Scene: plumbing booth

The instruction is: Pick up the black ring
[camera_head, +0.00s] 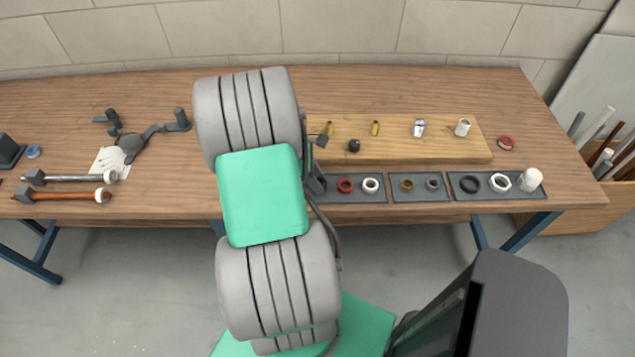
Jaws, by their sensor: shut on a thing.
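A black ring (469,185) lies flat in the right-hand grey tray (455,197), left of a white nut. My gripper (317,178) shows only as dark parts beside my arm, at the left end of the left grey tray (350,198). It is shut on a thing. My own arm covers most of the gripper, and what it holds cannot be made out.
The left tray holds a red ring (345,185) and a white ring (370,186). A middle tray (420,196) holds two small rings. A wooden board (455,150) with small fittings lies behind. Tools, including a red-handled wrench (65,195), lie at left.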

